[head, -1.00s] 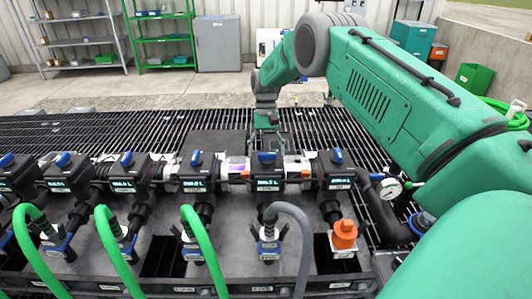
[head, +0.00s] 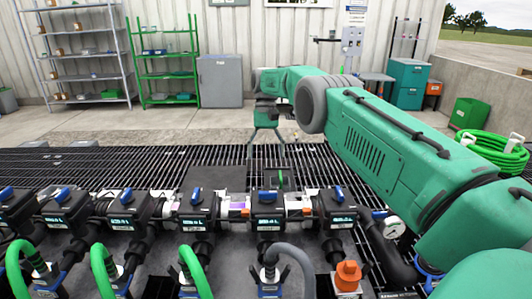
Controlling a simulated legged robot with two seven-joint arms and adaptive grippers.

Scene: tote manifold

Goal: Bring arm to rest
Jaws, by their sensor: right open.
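My right arm comes in from the right and reaches over the manifold. Its right gripper (head: 267,158) points down just behind the valve row, with its fingers apart and nothing between them. The black manifold (head: 220,250) runs across the bottom of the view, with several blue-handled valves such as the one (head: 268,197) in front of the gripper. The gripper looks clear of the valves, but the exact gap is hard to tell. My left gripper is not in view.
Green hoses (head: 195,268) and a grey hose (head: 300,262) rise at the front. An orange cap (head: 348,274) and a pressure gauge (head: 393,227) stand at the right. Dark floor grating (head: 100,165) lies behind the manifold. Shelves (head: 85,60) and a grey cabinet (head: 220,81) stand by the wall.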

